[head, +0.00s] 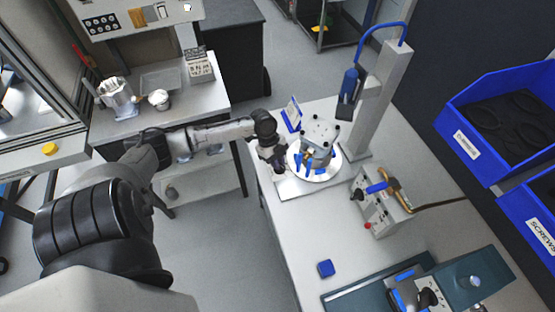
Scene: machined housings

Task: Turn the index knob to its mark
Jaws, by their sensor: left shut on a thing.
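A grey machined housing (319,134) with black knobs or studs on top stands on a round light plate (325,176) with blue clamps around it. The plate sits on a pale base (287,187) on the white bench. My left arm reaches in from the left, and my left gripper (277,164) points down at the left edge of the round plate. It is shut on the index knob, which is mostly hidden by the fingers. The mark is too small to make out. My right gripper is not in view.
A grey post (379,95) with a blue hose stands behind the plate. A small control box (378,203) is to the right. A blue block (325,268) and a teal mat (452,272) with a fixture lie nearer. Blue bins (497,120) hang at right.

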